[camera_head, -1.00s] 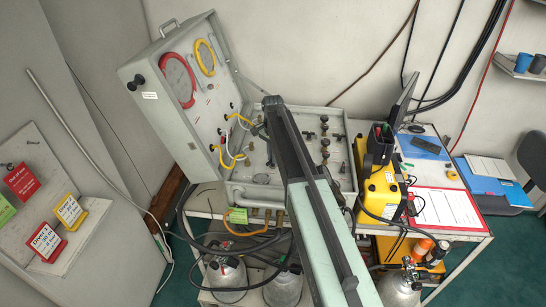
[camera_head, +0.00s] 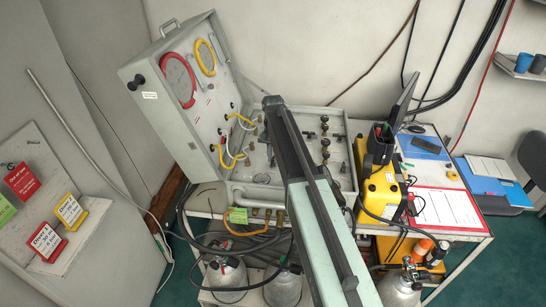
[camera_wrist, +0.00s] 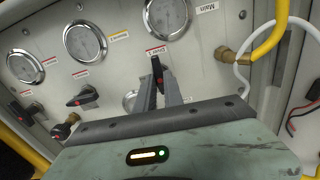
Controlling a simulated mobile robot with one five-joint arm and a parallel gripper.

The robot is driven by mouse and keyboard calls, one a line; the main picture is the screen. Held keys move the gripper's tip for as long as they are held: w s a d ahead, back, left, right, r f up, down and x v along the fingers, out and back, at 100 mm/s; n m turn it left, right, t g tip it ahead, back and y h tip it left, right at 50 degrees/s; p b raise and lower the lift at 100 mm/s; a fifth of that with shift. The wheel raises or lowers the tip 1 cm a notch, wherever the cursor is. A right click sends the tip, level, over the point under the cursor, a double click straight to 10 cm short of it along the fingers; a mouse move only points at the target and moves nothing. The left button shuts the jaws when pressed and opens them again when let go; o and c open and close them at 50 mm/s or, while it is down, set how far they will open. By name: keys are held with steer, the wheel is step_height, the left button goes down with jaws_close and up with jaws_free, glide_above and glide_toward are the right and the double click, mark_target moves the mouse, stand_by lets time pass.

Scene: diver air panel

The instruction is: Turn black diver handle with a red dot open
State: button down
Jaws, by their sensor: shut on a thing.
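In the wrist view, a black handle with a red mark (camera_wrist: 156,66) stands on the light panel under a red-edged label that seems to read "Diver". My gripper (camera_wrist: 161,80) is shut on this handle, one finger on each side. The handle points upward in this view, and its lower part is hidden by the fingers. In the head view, my arm hides my gripper and the held handle.
Round gauges (camera_wrist: 85,41) sit above the handles. A brass fitting with a yellow hose (camera_wrist: 268,38) is right of the held handle. In the head view, the open grey case (camera_head: 335,190) sits on a cart, with a yellow box (camera_head: 382,190) to its right.

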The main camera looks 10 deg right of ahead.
mark_target(273, 159)
stand_by(0.4)
steer(key=c, duration=1.5)
jaws_free()
steer(key=shift+o, duration=0.2)
step_height(273, 159, up, 8)
steer(key=p, duration=0.8)
steer(key=shift+f, duration=0.1)
